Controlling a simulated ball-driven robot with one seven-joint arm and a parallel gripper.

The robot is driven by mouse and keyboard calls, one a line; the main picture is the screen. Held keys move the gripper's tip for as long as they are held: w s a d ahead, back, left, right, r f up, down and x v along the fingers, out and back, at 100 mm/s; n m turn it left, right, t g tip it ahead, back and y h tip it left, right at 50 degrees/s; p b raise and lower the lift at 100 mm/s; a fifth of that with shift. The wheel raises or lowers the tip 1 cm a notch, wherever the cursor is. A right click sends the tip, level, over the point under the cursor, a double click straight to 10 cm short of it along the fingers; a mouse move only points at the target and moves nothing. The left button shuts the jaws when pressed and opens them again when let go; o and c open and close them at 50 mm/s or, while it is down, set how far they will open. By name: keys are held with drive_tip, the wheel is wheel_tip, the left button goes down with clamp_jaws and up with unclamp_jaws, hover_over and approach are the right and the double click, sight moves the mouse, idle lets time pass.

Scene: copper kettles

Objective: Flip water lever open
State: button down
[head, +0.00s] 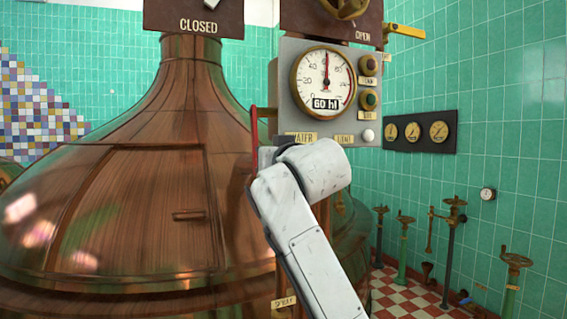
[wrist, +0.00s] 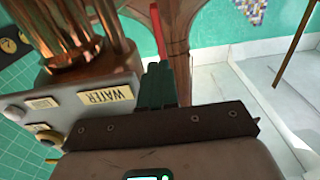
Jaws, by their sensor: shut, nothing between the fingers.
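The red water lever (head: 254,128) is a thin bar standing upright at the left side of the grey gauge box (head: 282,105) in the head view. In the wrist view the red lever (wrist: 156,30) shows just past my fingertips. My gripper (wrist: 158,70) is shut with nothing between its dark green fingers. Its tips are close to the lever's visible end; I cannot tell whether they touch. In the head view my white wrist covers the fingers and the lever's lower part. The WATER label (wrist: 107,95) is left of the fingers in the wrist view.
A large copper kettle (head: 120,190) fills the left of the head view. The box carries a round gauge (head: 324,78) and buttons. CLOSED (head: 195,22) and OPEN signs hang above. Several valve stands (head: 514,265) are at the right, by a checkered floor.

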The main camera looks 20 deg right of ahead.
drive_tip(key=s, duration=0.7)
drive_tip(key=shift+s+f+b, duration=0.3)
drive_tip(key=shift+f+b, duration=0.05)
drive_tip(key=s+d+f+g+p, duration=0.1)
drive_tip(key=s+f+g, duration=0.2)
drive_tip(key=f, duration=1)
drive_tip(key=s+d+f+g+p, duration=0.1)
drive_tip(key=s+f+g, duration=0.25)
drive_tip(key=f, duration=0.85)
drive_tip(key=s+d+f+g+p, duration=0.15)
drive_tip(key=s+f, duration=0.25)
drive_tip(key=f, duration=0.9)
drive_tip(key=s+d+f+g, duration=0.1)
drive_tip(key=s+f+g, duration=0.2)
drive_tip(key=s+f, duration=0.3)
drive_tip(key=s+d+f+g+p, duration=0.1)
drive_tip(key=s+f+g, duration=0.2)
drive_tip(key=s+f, duration=0.4)
drive_tip(key=s+d+f+g+p, duration=0.1)
drive_tip(key=s+f+g, duration=0.2)
drive_tip(key=s, duration=1.7)
wheel_tip(320, 180, down, 4)
drive_tip(key=shift+s, duration=0.4)
